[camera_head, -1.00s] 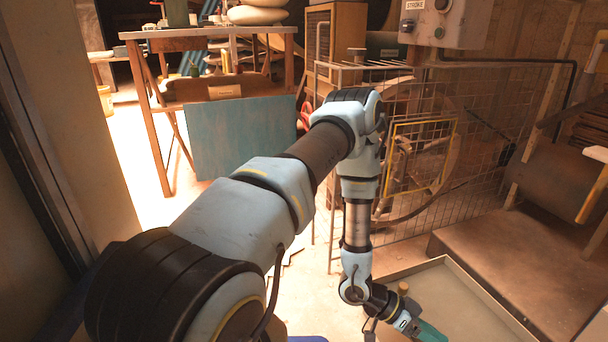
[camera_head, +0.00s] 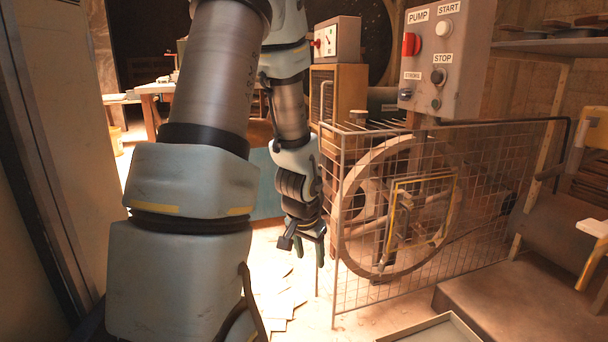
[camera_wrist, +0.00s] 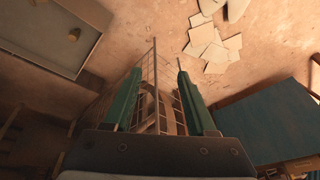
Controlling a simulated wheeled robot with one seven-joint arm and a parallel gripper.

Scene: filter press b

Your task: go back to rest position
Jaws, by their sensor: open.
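My gripper (camera_head: 308,256) hangs in front of the left end of the wire mesh guard, fingers pointing down. In the wrist view its two green fingers (camera_wrist: 160,100) stand apart with nothing between them. The arm is raised and folded, with the upper links filling the left middle of the head view.
The mesh guard (camera_head: 492,215) with a large wheel (camera_head: 350,235) behind it stands close to the right of my gripper. The control panel (camera_head: 452,60) is above it. A shallow tray (camera_head: 440,329) lies on the floor, and loose papers (camera_wrist: 212,45) are scattered near a blue panel (camera_wrist: 270,125).

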